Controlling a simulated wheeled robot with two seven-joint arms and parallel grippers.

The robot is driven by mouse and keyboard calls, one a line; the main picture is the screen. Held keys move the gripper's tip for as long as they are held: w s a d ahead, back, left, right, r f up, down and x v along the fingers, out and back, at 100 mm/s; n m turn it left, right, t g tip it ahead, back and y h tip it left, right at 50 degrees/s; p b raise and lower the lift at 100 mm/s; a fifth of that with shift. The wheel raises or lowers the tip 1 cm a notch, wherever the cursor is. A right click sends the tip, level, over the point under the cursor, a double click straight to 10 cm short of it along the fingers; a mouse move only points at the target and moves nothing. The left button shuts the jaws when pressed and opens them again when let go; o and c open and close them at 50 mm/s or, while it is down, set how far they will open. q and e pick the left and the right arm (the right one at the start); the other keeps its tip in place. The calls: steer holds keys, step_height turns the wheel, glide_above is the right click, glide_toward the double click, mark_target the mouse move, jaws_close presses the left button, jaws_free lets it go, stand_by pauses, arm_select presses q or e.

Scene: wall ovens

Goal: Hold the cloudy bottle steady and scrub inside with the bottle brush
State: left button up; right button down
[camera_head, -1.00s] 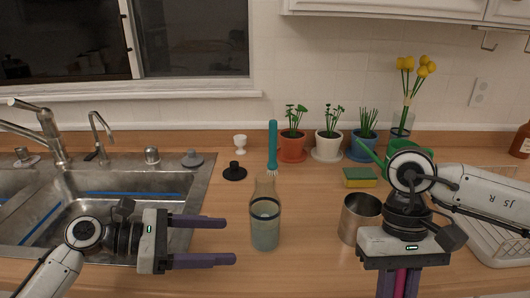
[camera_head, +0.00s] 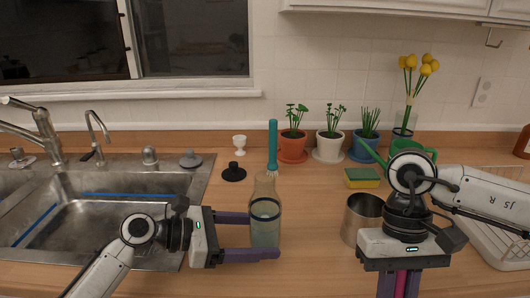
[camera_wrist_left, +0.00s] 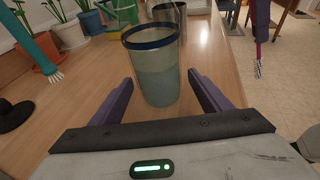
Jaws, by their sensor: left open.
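The cloudy bottle (camera_head: 265,215) stands upright on the counter, with a clear tapering neck and a dark band around its cloudy body. My left gripper (camera_head: 264,236) is open around the lower bottle, one finger behind it and one in front. The left wrist view shows the bottle (camera_wrist_left: 158,78) between the spread fingers (camera_wrist_left: 160,90), with gaps on both sides. My right gripper (camera_head: 400,286) points down at the front right, shut on a pink-handled brush (camera_head: 401,284). That brush's pale bristles (camera_wrist_left: 259,70) show in the left wrist view.
A metal cup (camera_head: 361,220) stands right of the bottle. Behind are a teal brush (camera_head: 272,145), a black stopper (camera_head: 234,172), a sponge (camera_head: 362,178), a green watering can (camera_head: 412,155) and potted plants (camera_head: 329,142). The sink (camera_head: 90,215) is at left.

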arm_select(q)
steer(key=shift+w+d+f, duration=0.1)
steer(key=shift+d, duration=0.2)
steer(key=shift+c, duration=0.3)
steer(key=c, duration=0.8)
steer(key=shift+c, duration=0.2)
steer(key=o, duration=0.9)
